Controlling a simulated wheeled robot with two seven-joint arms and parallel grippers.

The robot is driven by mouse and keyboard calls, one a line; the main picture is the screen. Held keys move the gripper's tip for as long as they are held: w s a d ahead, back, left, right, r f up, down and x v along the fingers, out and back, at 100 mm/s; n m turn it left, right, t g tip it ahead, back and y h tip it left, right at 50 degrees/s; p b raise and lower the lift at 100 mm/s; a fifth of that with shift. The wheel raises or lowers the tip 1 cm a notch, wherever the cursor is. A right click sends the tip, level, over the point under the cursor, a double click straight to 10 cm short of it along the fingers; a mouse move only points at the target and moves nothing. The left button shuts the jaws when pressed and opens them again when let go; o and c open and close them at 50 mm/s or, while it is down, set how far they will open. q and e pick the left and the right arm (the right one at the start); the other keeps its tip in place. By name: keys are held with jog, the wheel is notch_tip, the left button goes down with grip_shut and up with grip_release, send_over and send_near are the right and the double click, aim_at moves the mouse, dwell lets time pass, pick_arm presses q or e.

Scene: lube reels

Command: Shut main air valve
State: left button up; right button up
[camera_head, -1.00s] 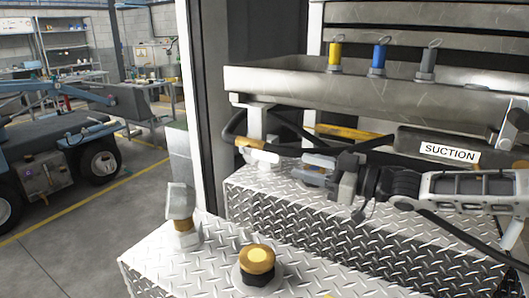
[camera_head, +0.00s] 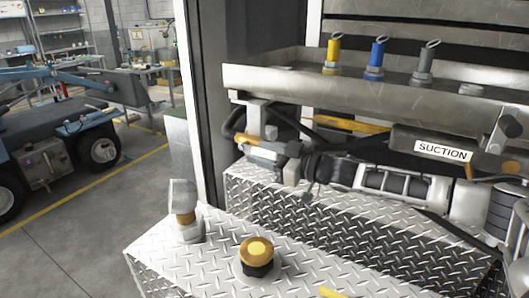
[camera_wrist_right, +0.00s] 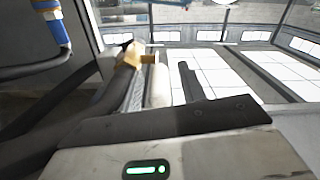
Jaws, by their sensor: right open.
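A small valve (camera_head: 262,153) with a pale middle and brass-orange ends sits on the black hose line under the metal tray, left of the SUCTION label. In the wrist view its brass fitting (camera_wrist_right: 128,57) shows beyond the gripper, with a cream cylinder (camera_wrist_right: 158,86) beside it. My right gripper (camera_head: 279,160) comes in from the right and is open, its fingertips right at the valve. In the wrist view one dark finger (camera_wrist_right: 189,84) stands right of the cream cylinder; the other is hard to make out. I cannot tell whether they touch. My left gripper is out of view.
The metal tray (camera_head: 290,82) overhangs the valve, with yellow, blue and grey fittings (camera_head: 377,60) above. A diamond-plate box (camera_head: 330,215) lies below. A black hose (camera_wrist_right: 62,128) crosses the wrist view.

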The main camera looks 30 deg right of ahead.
grip_shut()
jog(key=shift+f+b, duration=0.6)
jog(key=shift+b, duration=0.55)
jog(key=shift+f+t+y+b, duration=0.3)
jog(key=shift+y+b, duration=0.1)
jog(key=shift+b, duration=0.5)
pick_arm(q)
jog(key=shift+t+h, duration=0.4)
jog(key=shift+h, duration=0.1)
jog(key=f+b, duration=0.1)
jog(key=b, duration=0.1)
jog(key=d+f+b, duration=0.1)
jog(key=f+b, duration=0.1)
jog(key=b, duration=0.1)
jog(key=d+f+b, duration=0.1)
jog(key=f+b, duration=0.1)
jog(key=b, duration=0.1)
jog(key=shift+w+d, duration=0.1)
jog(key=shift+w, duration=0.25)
pick_arm(e)
jog(key=t, duration=0.1)
jog(key=t+y, duration=0.1)
jog(key=shift+w+a+f+t+y, duration=0.1)
jog(key=shift+w+f+t+y, duration=0.05)
jog(key=shift+f+t+y, duration=0.2)
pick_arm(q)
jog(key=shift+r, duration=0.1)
